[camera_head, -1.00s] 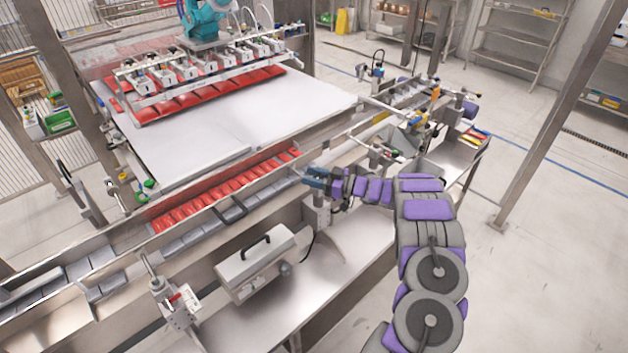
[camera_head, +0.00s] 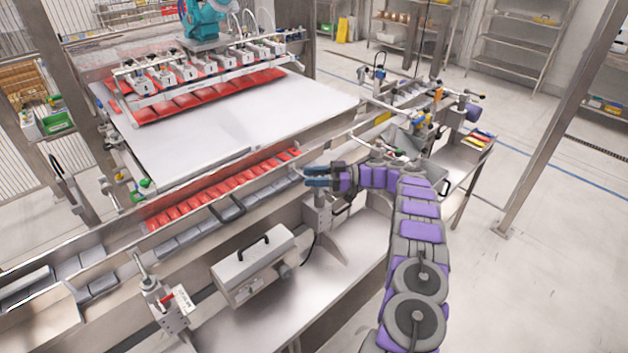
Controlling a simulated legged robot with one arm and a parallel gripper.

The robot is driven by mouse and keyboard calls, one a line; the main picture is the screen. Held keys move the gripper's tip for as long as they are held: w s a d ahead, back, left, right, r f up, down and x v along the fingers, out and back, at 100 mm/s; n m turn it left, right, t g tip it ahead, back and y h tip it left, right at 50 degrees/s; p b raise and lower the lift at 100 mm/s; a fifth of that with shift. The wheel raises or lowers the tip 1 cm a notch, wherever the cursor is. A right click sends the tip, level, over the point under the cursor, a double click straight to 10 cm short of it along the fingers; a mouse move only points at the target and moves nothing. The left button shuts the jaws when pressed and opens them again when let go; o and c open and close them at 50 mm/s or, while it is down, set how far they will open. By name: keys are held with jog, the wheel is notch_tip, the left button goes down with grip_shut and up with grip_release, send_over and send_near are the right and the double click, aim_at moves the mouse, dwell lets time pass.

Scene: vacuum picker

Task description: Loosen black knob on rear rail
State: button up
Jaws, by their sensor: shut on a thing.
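My gripper (camera_head: 318,176) is at the end of my grey and purple arm, which reaches in from the right. Its blue fingers are close together, shut at the near rail (camera_head: 262,205) of the conveyor, just above a metal bracket. What the fingers hold is small and hidden between them; I cannot make out a black knob there. The rear rail and its knob cannot be clearly told apart at this size.
A row of red packs (camera_head: 225,187) lies in the channel left of my gripper. A grey box with a black handle (camera_head: 252,265) stands on the steel shelf below. A sensor post (camera_head: 163,300) rises at the near left. A white belt (camera_head: 235,120) lies behind. Open floor is at right.

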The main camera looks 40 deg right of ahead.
jog(key=shift+n+g+b, duration=0.3)
jog(key=shift+g+b, duration=0.1)
jog(key=shift+b, duration=0.2)
jog(key=shift+r+n+g+y+b, duration=0.15)
jog(key=shift+n+g+y+b, duration=0.15)
jog(key=shift+g+y+b, duration=0.15)
jog(key=o, duration=0.7)
jog(key=shift+o, duration=1.3)
jog(key=shift+d, duration=0.1)
